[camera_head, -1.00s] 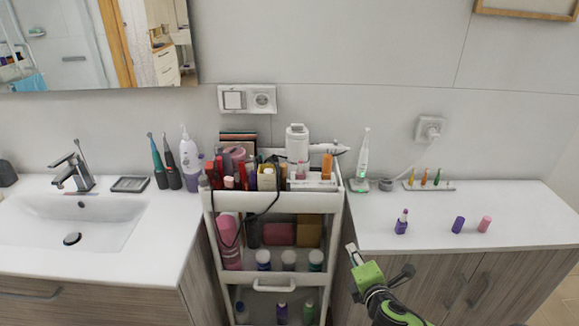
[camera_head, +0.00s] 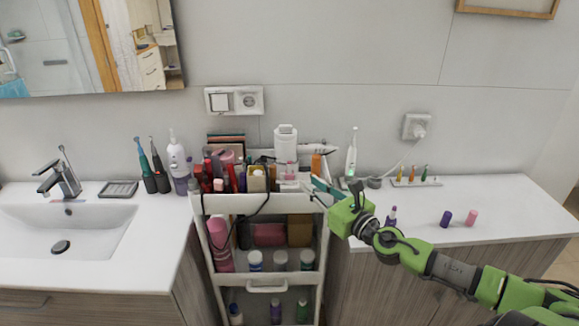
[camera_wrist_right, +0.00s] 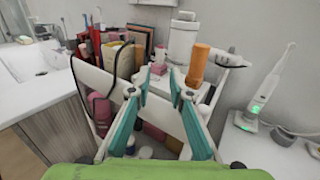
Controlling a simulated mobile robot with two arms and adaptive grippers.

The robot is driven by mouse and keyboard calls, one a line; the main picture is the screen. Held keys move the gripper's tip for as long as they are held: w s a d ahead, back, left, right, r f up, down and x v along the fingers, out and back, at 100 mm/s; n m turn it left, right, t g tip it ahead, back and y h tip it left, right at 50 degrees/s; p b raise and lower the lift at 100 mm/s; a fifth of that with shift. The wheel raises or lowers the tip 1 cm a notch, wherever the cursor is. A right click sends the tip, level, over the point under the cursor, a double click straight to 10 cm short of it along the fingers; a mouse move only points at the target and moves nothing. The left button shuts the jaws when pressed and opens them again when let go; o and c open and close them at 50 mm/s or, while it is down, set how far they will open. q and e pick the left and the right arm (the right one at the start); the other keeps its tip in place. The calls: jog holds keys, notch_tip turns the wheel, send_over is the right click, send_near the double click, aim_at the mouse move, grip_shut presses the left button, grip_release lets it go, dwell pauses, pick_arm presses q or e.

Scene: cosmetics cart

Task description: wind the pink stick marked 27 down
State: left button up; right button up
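I can read no number 27 on anything. A small pink cylinder (camera_head: 471,217) stands on the right counter, beside a purple one (camera_head: 446,218). A purple stick with a narrower top (camera_head: 391,217) stands nearer my arm. Small white and pink items sit in the cart's top tray (camera_head: 228,204); which is the marked stick I cannot tell. My right gripper (camera_head: 314,189) is over the tray's right end, its fingers open with nothing seen held. In the right wrist view its fingertips (camera_wrist_right: 158,74) are spread in front of the tray's items. My left gripper is not in view.
An orange bottle (camera_wrist_right: 198,64) stands close to the right fingertips, and a white device (camera_head: 285,143) behind. A black cable (camera_head: 262,204) hangs over the tray. An electric toothbrush (camera_head: 352,156) stands right of the cart. The right counter's middle is mostly clear.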

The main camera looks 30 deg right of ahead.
aim_at(291, 169)
jog(key=w+p, duration=0.2)
jog(key=w, duration=0.9)
jog(key=shift+a, duration=0.15)
grip_shut()
